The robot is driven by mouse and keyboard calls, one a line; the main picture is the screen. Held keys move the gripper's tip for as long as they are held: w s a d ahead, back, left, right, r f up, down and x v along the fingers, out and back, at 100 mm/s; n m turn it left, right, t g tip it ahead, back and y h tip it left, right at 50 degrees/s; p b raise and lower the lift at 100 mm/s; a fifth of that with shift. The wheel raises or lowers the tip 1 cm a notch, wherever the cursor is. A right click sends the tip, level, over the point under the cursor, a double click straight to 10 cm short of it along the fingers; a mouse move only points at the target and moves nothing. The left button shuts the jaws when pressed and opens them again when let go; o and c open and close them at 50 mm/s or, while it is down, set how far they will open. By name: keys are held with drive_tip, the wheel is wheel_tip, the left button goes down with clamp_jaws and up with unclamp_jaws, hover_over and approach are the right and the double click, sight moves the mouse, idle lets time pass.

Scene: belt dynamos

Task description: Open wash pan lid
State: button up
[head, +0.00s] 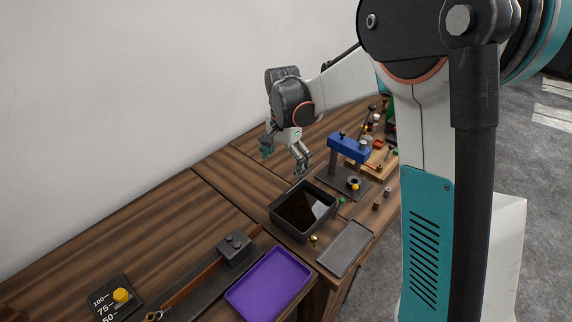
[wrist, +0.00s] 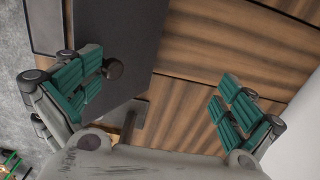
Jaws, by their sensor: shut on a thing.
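The wash pan (head: 272,212) is a black rectangular box on the wooden bench, with a dark, shiny brown surface inside its rim. A flat grey rectangular piece (head: 345,248) lies to its right; I cannot tell whether it is the lid. My gripper (head: 285,153) is above the bench, beyond the pan's far edge, apart from it in the head view. In the wrist view its two teal-padded fingers (wrist: 160,80) stand apart. A dark grey panel (wrist: 125,45) shows behind the left finger, with wood behind the right. Any contact between the fingers and a thing is not visible.
A blue-topped press (head: 348,148) stands behind the pan. A purple tray (head: 268,285) and a grey block (head: 235,250) are in front. Several small parts lie near the pan's right side. The wall runs along the left; bare bench lies left of the pan.

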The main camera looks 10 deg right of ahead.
drive_tip(key=shift+w+a, duration=0.2)
drive_tip(key=shift+w+a+r+p, duration=0.65)
drive_tip(key=shift+w+a+r, duration=0.25)
drive_tip(key=shift+w, duration=0.25)
drive_tip(key=shift+c, duration=0.9)
drive_tip(key=shift+w+a+r, duration=0.2)
drive_tip(key=shift+w+r, duration=0.15)
drive_tip(key=shift+w, duration=0.05)
drive_tip(key=shift+c, duration=1.1)
drive_tip(key=shift+w+a+r+p, duration=0.4)
drive_tip(key=shift+w+p, duration=0.05)
drive_tip(key=shift+w, duration=0.15)
drive_tip(key=c, duration=0.6)
drive_tip(key=shift+w+a+r+p, duration=0.55)
drive_tip(key=shift+w+a+r, duration=0.3)
drive_tip(key=shift+w, duration=0.25)
drive_tip(key=shift+w+a+r+p, duration=0.65)
drive_tip(key=shift+w+r, duration=0.25)
drive_tip(key=shift+w, duration=0.15)
drive_tip(key=shift+w+a+r+p, duration=0.5)
drive_tip(key=shift+w+a+r, duration=0.4)
drive_tip(key=shift+w, duration=0.2)
drive_tip(key=shift+d, duration=0.1)
drive_tip(key=shift+r, duration=0.1)
wheel_tip(320, 180, up, 12)
drive_tip(key=shift+w+f, duration=0.1)
